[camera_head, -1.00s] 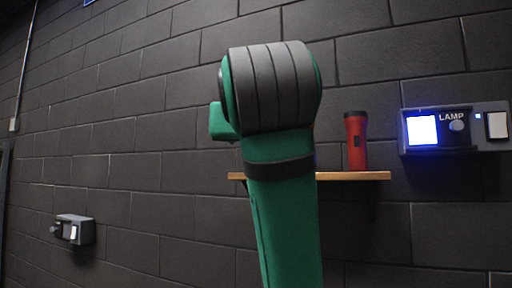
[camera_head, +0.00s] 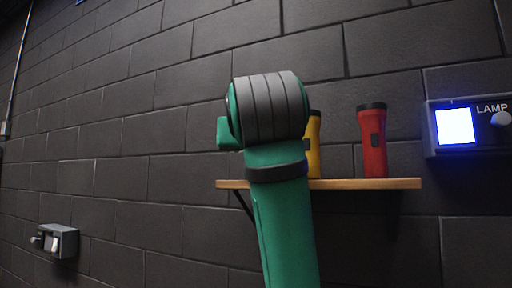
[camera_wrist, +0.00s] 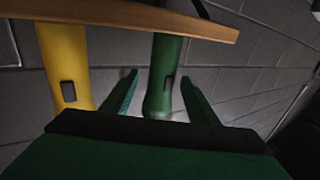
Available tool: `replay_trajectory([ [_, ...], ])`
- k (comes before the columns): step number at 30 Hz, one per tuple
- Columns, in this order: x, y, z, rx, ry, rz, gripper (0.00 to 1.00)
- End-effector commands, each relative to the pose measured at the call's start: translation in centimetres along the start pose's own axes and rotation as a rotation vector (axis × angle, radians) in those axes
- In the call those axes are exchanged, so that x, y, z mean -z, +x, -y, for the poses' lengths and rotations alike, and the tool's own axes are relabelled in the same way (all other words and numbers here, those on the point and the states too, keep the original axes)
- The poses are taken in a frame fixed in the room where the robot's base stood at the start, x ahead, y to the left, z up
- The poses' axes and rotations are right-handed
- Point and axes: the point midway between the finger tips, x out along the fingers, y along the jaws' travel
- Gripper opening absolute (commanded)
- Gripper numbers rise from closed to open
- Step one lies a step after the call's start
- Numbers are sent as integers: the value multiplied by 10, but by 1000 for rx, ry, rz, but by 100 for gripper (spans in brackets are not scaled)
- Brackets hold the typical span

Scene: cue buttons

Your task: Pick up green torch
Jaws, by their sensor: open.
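The green torch (camera_wrist: 164,75) shows in the wrist view, with its dark switch on the side, touching or close to the wooden shelf (camera_wrist: 130,14). My gripper (camera_wrist: 159,79) is open, with one finger on each side of the green torch and visible gaps between. In the head view my arm hides the green torch and the fingers. The shelf (camera_head: 385,184) is on the wall there.
A yellow torch (camera_head: 313,150) stands partly behind my arm; it also shows beside the left finger in the wrist view (camera_wrist: 66,70). A red torch (camera_head: 373,145) stands farther right. A lit LAMP panel (camera_head: 456,127) and a small grey wall box (camera_head: 62,241) are on the wall.

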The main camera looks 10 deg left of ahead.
Motion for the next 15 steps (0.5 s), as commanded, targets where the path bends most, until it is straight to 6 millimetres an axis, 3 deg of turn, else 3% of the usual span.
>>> replay_trajectory([
  [7, -2, 18, -2, -4, -1, 4, 54],
  [15, -2, 53, -2, -6, 0, 3, 54],
])
